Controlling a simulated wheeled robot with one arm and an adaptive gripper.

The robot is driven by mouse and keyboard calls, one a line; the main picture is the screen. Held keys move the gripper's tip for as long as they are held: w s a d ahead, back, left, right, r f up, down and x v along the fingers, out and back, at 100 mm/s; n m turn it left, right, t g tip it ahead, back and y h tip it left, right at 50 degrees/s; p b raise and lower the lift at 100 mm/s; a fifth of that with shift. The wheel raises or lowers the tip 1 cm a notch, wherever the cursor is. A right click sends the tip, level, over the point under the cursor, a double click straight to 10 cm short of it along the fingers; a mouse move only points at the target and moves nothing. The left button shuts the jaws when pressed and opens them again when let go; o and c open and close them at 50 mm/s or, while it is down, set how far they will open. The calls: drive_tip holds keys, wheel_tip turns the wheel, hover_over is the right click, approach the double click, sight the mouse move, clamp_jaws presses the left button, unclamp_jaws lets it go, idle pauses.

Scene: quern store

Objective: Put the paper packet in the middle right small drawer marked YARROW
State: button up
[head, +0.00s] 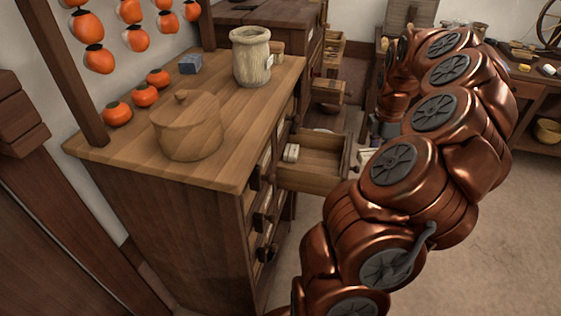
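A wooden chest of small drawers (205,200) stands at the left, its drawer fronts seen at a steep angle. One small drawer (318,160) is pulled out, with a small pale block-like object (291,152) inside at its left end. I cannot read any label, so I cannot tell which drawer is marked YARROW. My copper arm arches over at the right, and my gripper (382,132) shows only as a dark grey part beyond it, right of the open drawer. Its fingers are mostly hidden. A whitish patch (368,154) shows near it; I cannot tell if this is the paper packet.
A workbench (535,85) stands back right. Floor (500,240) is clear at right.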

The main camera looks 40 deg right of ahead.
drive_tip(key=shift+w+f, duration=0.15)
drive_tip(key=shift+w, duration=0.15)
drive_tip(key=w+a+b, duration=0.2)
drive_tip(key=w+a, duration=0.8)
drive_tip(key=w, duration=0.5)
drive_tip(key=f, duration=0.5)
drive_tip(key=shift+w+a+f+b, duration=0.1)
drive_tip(key=shift+a+f+b, duration=0.2)
drive_tip(key=shift+a+b, duration=0.1)
wheel_tip(320, 180, down, 6)
drive_tip(key=shift+r+b, duration=0.15)
drive_tip(key=shift+b, duration=0.4)
drive_tip(key=shift+w+a, duration=0.1)
drive_tip(key=shift+w, duration=0.1)
drive_tip(key=shift+f, duration=0.2)
drive_tip(key=o, duration=1.1)
drive_tip(key=shift+o, duration=0.2)
